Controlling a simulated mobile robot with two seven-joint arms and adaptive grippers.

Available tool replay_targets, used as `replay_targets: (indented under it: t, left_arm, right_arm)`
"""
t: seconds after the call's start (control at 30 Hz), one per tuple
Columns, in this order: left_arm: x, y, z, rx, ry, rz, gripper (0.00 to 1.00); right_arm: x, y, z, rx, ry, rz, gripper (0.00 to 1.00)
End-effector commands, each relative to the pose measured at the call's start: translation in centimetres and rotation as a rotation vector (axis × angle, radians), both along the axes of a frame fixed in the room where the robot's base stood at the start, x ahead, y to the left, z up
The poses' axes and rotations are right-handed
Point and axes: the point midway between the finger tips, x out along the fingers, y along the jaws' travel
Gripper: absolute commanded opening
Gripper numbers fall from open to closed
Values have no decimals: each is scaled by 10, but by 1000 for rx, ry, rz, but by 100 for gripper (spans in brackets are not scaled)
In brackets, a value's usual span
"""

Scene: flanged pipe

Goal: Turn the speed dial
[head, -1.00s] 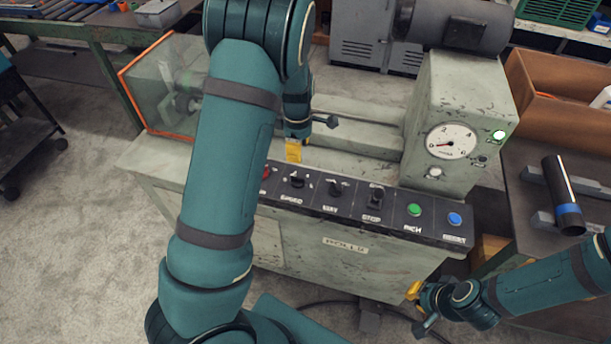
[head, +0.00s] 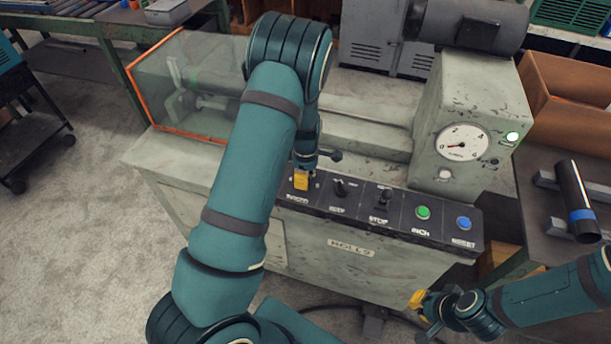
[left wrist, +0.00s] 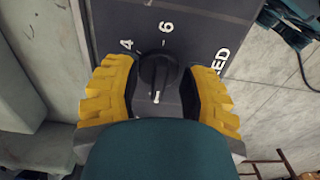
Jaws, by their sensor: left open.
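The speed dial (left wrist: 158,72) is a black knob on the dark control panel (left wrist: 215,18), with the numbers 4 and 6 and part of the label beside it. In the left wrist view my left gripper (left wrist: 160,88) is open, with one yellow finger on each side of the dial and gaps between. In the head view my left gripper (head: 301,180) is over the panel's left part and hides the dial. My right gripper (head: 417,300) hangs in front of the machine, right of centre; its finger opening is too small to tell.
A lever switch (head: 340,188), the stop switch (head: 383,200), a green button (head: 423,213) and a blue button (head: 463,223) line the panel to the right. A gauge (head: 462,143) sits above. A black pipe with a blue band (head: 574,190) lies at the right.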

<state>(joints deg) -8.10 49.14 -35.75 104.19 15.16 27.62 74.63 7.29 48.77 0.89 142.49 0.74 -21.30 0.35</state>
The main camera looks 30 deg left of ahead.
Motion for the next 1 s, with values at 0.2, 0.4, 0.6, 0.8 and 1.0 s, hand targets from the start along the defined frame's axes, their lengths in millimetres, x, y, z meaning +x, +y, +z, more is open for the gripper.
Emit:
replay_targets:
  t: [0.2, 0.4, 0.6, 0.8, 1.0]
  left_arm:
    - [0, 0, 0, 0, 0, 0, 6]
    - [0, 0, 0, 0, 0, -1, 0]
    - [0, 0, 0, 0, 1, -22, 0]
    - [-1, 0, 0, 0, 1, -106, 0]
    - [-2, 0, -1, 0, 1, -261, 0]
  right_arm:
    - [0, 0, 0, 0, 0, 0, 0]
    - [0, 0, 0, 0, 0, 0, 0]
    - [0, 0, 0, 0, -1, 0, 0]
    - [0, 0, 0, 0, -1, 0, 0]
    - [0, 0, -1, 0, 0, 0, 0]
